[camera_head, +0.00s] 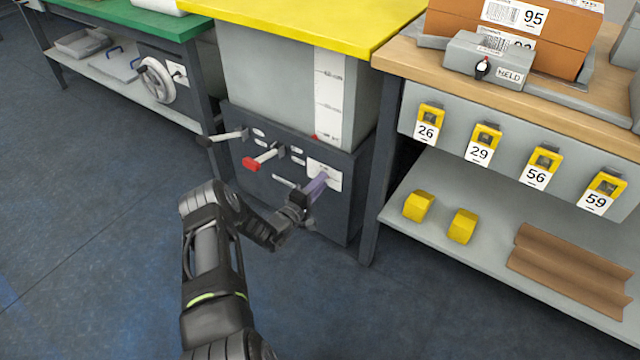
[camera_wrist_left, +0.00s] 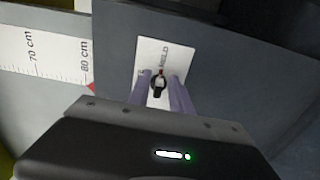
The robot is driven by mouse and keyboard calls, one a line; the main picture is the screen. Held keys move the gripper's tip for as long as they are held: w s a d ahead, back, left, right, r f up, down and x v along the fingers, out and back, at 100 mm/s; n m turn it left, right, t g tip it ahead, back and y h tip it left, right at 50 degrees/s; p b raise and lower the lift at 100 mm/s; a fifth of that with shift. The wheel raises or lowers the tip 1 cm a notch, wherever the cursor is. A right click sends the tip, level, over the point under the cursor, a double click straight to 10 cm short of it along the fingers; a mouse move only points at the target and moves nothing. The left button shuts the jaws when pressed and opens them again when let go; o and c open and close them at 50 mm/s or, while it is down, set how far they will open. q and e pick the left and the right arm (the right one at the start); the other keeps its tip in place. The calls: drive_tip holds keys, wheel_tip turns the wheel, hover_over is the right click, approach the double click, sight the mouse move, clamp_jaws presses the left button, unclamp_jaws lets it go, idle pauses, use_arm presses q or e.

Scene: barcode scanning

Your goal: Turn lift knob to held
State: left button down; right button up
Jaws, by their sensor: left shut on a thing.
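The lift knob (camera_wrist_left: 158,84) is small and black, with a red mark, on a white plate (camera_wrist_left: 168,52) lettered HELD on the dark lift cabinet (camera_wrist_left: 220,60). My left gripper (camera_wrist_left: 160,90) has its two purple fingers on either side of the knob and is shut on it. In the head view the left gripper (camera_head: 317,186) reaches the white plate (camera_head: 331,177) at the right of the cabinet front, hiding the knob. The red mark appears towards the HELD lettering. My right gripper is in neither view.
A red-ended lever (camera_head: 258,161) and a black-ended lever (camera_head: 218,138) stick out left of my gripper. The yellow-topped lift (camera_head: 300,22) stands above, with a height scale (camera_head: 329,95). A wooden bench (camera_head: 405,60) with a lower shelf (camera_head: 400,212) stands at right.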

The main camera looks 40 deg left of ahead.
use_arm(q)
drive_tip(key=c, duration=1.5)
unclamp_jaws()
drive_tip(key=s+p, duration=0.2)
drive_tip(key=s, duration=0.5)
drive_tip(key=shift+s+d+p, duration=0.1)
drive_tip(key=shift+s+p, duration=0.3)
